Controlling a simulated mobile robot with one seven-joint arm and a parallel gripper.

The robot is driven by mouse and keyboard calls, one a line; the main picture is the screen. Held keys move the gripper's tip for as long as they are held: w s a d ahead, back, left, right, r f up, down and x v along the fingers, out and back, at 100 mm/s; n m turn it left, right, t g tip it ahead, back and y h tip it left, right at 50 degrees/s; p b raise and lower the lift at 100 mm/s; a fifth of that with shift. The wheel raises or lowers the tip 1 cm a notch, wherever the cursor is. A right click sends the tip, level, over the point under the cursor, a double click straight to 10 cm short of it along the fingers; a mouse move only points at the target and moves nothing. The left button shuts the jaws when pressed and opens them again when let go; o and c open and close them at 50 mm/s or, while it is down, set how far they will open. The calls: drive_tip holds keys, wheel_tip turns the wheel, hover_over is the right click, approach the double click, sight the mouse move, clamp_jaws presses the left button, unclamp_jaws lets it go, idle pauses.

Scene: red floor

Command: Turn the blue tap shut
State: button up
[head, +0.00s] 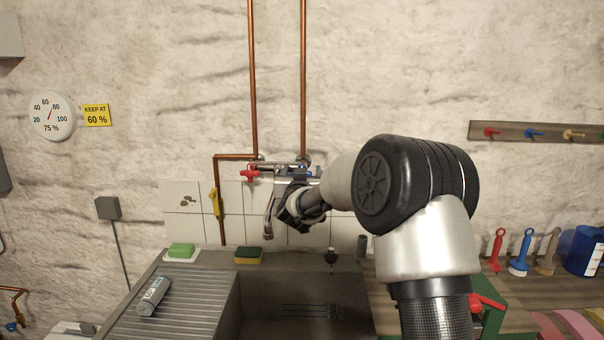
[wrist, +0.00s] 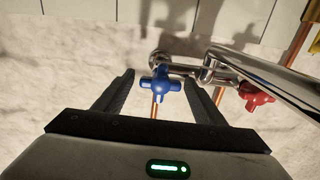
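The blue tap (wrist: 160,84) is a cross-shaped handle on the wall-mounted mixer. In the wrist view it sits between the two open fingers of my gripper (wrist: 160,88), with a gap on each side. In the head view only a bit of the blue tap (head: 299,172) shows behind my arm. My gripper (head: 290,205) is in front of the mixer there, and its fingers are mostly hidden. The red tap (head: 250,174) is on the left end of the mixer and also shows in the wrist view (wrist: 256,96). The chrome spout (wrist: 270,78) passes beside my right finger.
Copper pipes (head: 253,80) run down the wall to the mixer. A yellow-handled valve (head: 215,202) is left of the mixer. Brushes (head: 521,252) stand at the right.

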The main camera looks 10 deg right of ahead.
drive_tip(key=s+a+b, duration=0.1)
drive_tip(key=s+a, duration=0.2)
drive_tip(key=s, duration=1.4)
drive_tip(key=shift+a, duration=0.2)
drive_tip(key=s+a+n+g+y, duration=0.3)
drive_tip(key=s+g+y, duration=0.1)
drive_tip(key=s, duration=0.6)
drive_tip(key=s+d+f+g, duration=0.2)
drive_tip(key=s+f+g, duration=0.1)
drive_tip(key=s, duration=0.5)
drive_tip(key=s+d+f+g, duration=0.2)
drive_tip(key=s, duration=0.6)
drive_tip(key=s+d+f+g, duration=0.2)
drive_tip(key=s+f+g, duration=0.1)
drive_tip(key=s, duration=0.6)
wheel_tip(320, 180, up, 13)
drive_tip(key=p, duration=1.3)
drive_tip(key=shift+s+m+h, duration=0.3)
drive_tip(key=shift+s, duration=0.15)
